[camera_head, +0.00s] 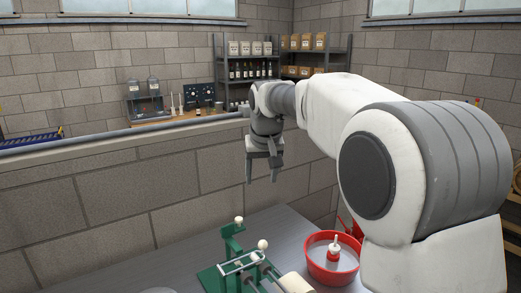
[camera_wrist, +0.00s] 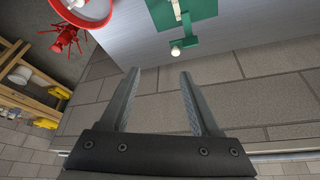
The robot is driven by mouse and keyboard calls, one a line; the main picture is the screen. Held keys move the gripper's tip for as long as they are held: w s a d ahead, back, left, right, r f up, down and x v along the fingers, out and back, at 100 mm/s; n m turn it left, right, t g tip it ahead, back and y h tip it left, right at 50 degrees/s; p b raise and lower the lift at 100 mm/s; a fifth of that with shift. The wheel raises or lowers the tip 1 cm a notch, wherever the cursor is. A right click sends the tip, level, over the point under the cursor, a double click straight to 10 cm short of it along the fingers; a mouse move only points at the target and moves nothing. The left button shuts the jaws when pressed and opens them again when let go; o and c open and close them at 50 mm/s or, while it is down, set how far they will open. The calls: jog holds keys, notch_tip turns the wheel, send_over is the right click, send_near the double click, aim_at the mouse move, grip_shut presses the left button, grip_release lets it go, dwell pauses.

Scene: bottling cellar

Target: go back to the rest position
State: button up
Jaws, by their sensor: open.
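My gripper (camera_head: 262,170) hangs in the air above the back of the grey table (camera_head: 185,262), in front of the block wall. In the wrist view my gripper (camera_wrist: 158,85) has its two fingers apart, with nothing between them but the wall behind. My white and grey arm reaches in from the right in the head view and hides part of the room.
A green bench device (camera_head: 235,265) stands on the table below my gripper. A red bowl (camera_head: 312,268) holding a red and white item stands to its right. The wall ledge (camera_head: 100,147) runs behind. Shelves with bottles (camera_head: 255,72) stand farther back.

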jog(key=s+d+r, duration=0.1)
jog(key=s+d, duration=0.4)
jog(key=s, duration=0.4)
jog(key=s+d+r, duration=0.2)
jog(key=s+d, duration=0.3)
jog(key=s, duration=0.4)
jog(key=s+d+f+m, duration=0.1)
jog(key=s+f, duration=0.3)
jog(key=s, duration=0.4)
jog(key=s+d+f, duration=0.3)
jog(key=s+f, duration=0.1)
jog(key=s, duration=0.3)
jog(key=shift+s+d+m+t+h, duration=0.15)
jog(key=shift+s+m+t+h, duration=0.25)
